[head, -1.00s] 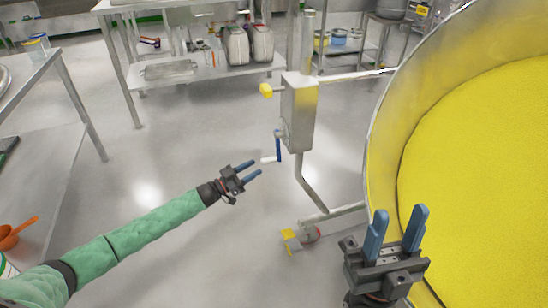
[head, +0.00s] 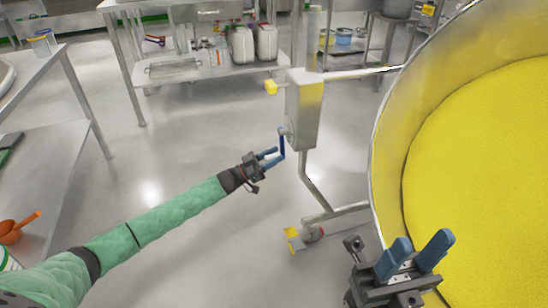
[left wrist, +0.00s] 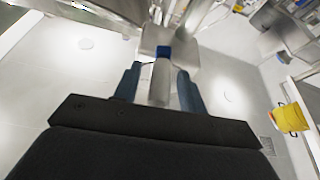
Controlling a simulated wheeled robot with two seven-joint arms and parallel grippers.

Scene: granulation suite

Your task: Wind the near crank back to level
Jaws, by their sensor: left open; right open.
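The near crank (head: 282,146) is a blue arm on the side of an upright steel housing (head: 305,110). It hangs downward, and its pale grip is largely hidden in the head view by my left gripper (head: 273,157). In the left wrist view the grey grip (left wrist: 159,84) lies between the two blue fingers, with the blue crank arm (left wrist: 163,51) beyond it. My left gripper is open, with gaps on both sides of the grip. My right gripper (head: 420,248) is open and empty in front of the large vessel.
A large steel vessel (head: 382,135) filled with yellow powder (head: 480,170) takes up the right side. A yellow-ended foot (head: 293,238) stands on the floor below. A steel table (head: 50,150) is at the left; open floor lies between.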

